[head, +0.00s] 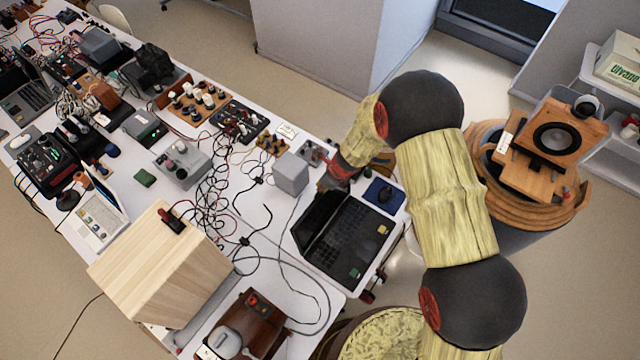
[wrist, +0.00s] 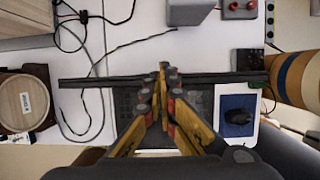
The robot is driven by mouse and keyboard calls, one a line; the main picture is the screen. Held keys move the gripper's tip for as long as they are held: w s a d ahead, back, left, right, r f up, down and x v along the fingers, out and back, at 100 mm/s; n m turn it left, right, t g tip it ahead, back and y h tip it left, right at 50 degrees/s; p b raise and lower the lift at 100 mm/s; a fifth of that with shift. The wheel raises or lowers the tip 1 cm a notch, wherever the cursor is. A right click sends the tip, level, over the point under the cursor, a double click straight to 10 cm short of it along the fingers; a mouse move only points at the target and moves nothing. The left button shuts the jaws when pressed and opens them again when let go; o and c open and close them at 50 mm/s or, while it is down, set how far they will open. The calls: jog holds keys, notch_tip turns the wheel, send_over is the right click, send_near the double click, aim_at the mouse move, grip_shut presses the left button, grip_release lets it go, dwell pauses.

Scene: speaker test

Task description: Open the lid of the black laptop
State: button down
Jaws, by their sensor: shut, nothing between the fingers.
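The black laptop (head: 352,246) stands at the right end of the white table. Its lid (head: 318,218) is raised, with the dark screen and the keyboard both in sight. In the wrist view the lid (wrist: 105,82) shows nearly edge-on as a dark bar, with part of the keyboard (wrist: 125,105) below it. My gripper (wrist: 163,70) is shut and empty, with its tips over the middle of the lid's edge. I cannot tell whether they touch it. In the head view my gripper (head: 332,182) is by the lid's upper end, partly hidden by my arm.
A blue pad with a dark mouse (head: 384,194) lies beside the laptop. A grey box (head: 290,174) stands behind the lid. Another speaker (head: 556,136) stands on a stool at right.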

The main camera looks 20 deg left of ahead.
jog(key=w+v, duration=0.1)
jog(key=v, duration=1)
jog(key=shift+a+r, duration=0.2)
jog(key=shift+a, duration=0.1)
jog(key=shift+s, duration=0.15)
jog(key=s+d+r+n+g+h+b, duration=0.1)
jog(key=s+d+r+n+b, duration=0.2)
jog(key=s+n, duration=0.45)
jog(key=s+d+r+n+g+b, duration=0.1)
jog(key=s+d+r+n+b, duration=0.1)
jog(key=s+d+n, duration=0.6)
jog(key=s+d+n+t+h+b, duration=0.1)
jog(key=s+d+n+t+b, duration=0.2)
jog(key=d+b, duration=0.6)
jog(key=s+d+n+t+h+b, duration=0.1)
jog(key=s+d+n+t+b, duration=0.2)
jog(key=d+b, duration=0.7)
jog(key=s+b, duration=0.1)
jog(key=b, duration=0.3)
jog(key=shift+d+r+h+b, duration=0.25)
jog(key=shift+d+h+b, duration=0.05)
jog(key=shift+h+b, duration=0.1)
jog(key=shift+n, duration=0.25)
